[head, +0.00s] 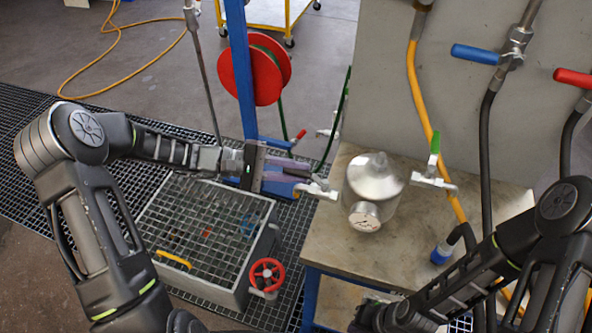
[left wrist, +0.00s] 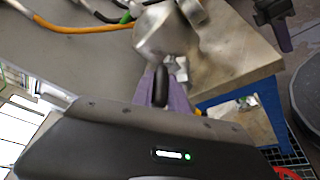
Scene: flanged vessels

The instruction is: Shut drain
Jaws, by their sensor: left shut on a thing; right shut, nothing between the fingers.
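A shiny metal vessel (head: 374,185) with a domed top and a round gauge (head: 364,216) stands on the bench. A small metal valve (head: 318,190) sticks out from its left side. My left gripper (head: 290,178), with purple fingers, is at this valve and shut on its dark lever. The left wrist view shows the dark lever (left wrist: 160,86) between the fingers, with the vessel (left wrist: 165,32) just beyond. Most of the lever is hidden in the head view. My right gripper (head: 372,318) is shut and empty, low at the bench's front; its fingertips are hard to make out.
A valve with a green lever (head: 435,143) is on the vessel's right. Blue (head: 475,54) and red (head: 573,77) levers sit on hoses by the grey panel (head: 375,75).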

